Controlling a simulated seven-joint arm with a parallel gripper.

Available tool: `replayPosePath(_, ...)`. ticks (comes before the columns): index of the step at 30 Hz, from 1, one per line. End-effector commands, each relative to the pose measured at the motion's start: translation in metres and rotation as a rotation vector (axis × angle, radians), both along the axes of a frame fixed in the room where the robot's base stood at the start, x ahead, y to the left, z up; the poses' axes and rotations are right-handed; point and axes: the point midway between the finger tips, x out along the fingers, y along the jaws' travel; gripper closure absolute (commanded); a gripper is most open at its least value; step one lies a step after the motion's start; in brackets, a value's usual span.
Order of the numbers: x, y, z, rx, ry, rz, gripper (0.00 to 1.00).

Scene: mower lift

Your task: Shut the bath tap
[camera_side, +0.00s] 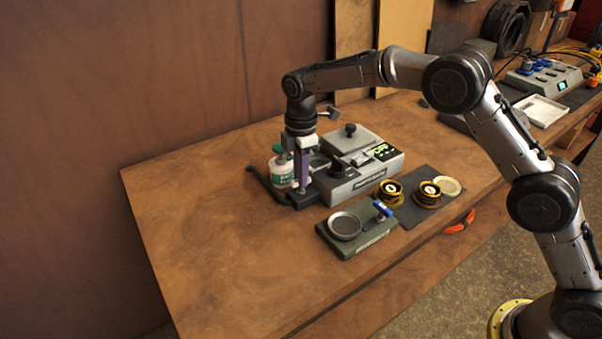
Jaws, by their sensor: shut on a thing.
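My gripper (303,150) points straight down at the left end of a grey bench unit (362,177). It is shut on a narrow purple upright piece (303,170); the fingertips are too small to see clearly. The piece stands above a dark base (299,198). A small blue-handled part (381,208), perhaps a tap, sits on a green plate (370,240) in front of the unit, apart from my gripper. I cannot tell for certain which part is the bath tap or whether it is open.
A round dish (345,226) is on the green plate. Gold-rimmed round pieces (389,192) lie on a dark mat (418,212) at right. The bench (205,235) is clear at front left.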

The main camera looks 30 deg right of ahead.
Motion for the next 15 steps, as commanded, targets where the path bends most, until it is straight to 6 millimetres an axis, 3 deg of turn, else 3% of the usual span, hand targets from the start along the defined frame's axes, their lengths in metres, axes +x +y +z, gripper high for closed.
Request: replayPosePath(15,-0.0001,0.0000,0.0012,0.000,0.000,-0.470,1.00)
